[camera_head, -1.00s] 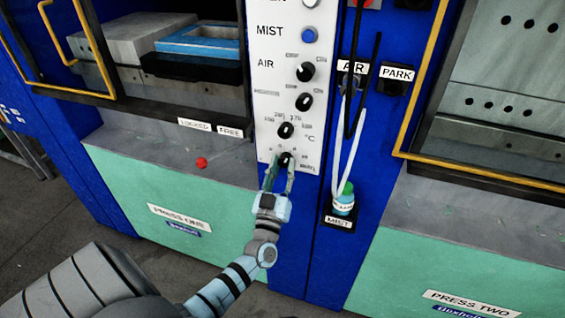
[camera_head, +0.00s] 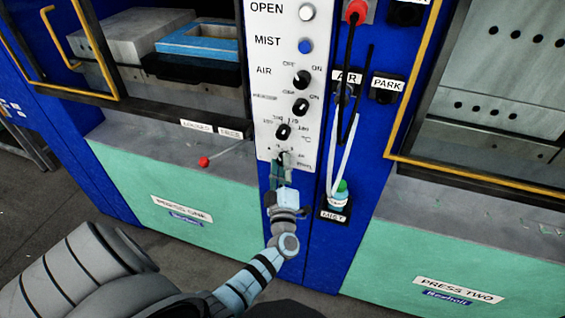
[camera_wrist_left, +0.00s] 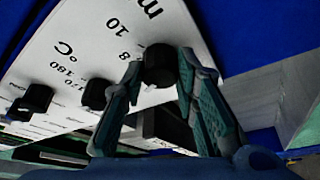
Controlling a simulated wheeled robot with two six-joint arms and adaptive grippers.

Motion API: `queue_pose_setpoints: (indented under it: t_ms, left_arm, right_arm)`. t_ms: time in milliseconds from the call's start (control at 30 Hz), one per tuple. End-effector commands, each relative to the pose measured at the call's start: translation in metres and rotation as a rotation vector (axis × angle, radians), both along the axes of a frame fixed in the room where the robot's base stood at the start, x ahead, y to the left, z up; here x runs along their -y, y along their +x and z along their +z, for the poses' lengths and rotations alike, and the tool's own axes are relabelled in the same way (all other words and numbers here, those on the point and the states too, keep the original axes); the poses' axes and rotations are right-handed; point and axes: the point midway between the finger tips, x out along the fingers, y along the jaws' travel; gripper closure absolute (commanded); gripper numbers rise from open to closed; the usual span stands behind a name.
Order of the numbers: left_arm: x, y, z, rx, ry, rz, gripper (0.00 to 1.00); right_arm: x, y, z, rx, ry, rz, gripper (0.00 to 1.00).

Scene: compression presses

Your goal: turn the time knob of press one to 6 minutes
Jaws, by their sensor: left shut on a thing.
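The time knob is the lowest black knob (camera_head: 283,155) on the white control panel (camera_head: 265,100) beside press one. My left gripper (camera_head: 282,163) comes up from below, and its fingers close around that knob. In the left wrist view the knob (camera_wrist_left: 159,65) sits between the two green-grey fingertips (camera_wrist_left: 161,72), with the printed marks 8 and 10 and part of "m" beside it. The knob's pointer is not readable. My right gripper is not in view.
Just above is the temperature knob (camera_head: 283,131), with the air knobs (camera_head: 301,79) higher. A red-tipped lever (camera_head: 204,161) sticks out at left. A green-capped mist bottle (camera_head: 338,195) with a white tube stands close at right.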

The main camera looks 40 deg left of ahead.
Motion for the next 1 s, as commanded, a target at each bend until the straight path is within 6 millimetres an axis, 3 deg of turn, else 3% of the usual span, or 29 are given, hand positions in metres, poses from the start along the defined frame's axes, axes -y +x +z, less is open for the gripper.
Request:
queue_pose_setpoints:
  t_ms: [600, 633, 733, 1000]
  left_arm:
    - [0.0001, 0.0002, 0.0001, 0.017, -0.048, 0.000, 1.00]
    - [0.0001, 0.0002, 0.0001, 0.017, -0.048, 0.000, 0.71]
    - [0.0001, 0.0002, 0.0001, 0.016, -0.047, 0.000, 0.55]
    - [0.0001, 0.0000, 0.0001, 0.016, -0.047, 0.000, 0.53]
  right_arm:
    - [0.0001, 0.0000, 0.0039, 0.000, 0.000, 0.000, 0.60]
    - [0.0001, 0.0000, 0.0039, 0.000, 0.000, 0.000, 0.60]
    - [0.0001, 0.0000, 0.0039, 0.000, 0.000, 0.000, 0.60]
    - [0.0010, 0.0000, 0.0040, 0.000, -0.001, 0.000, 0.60]
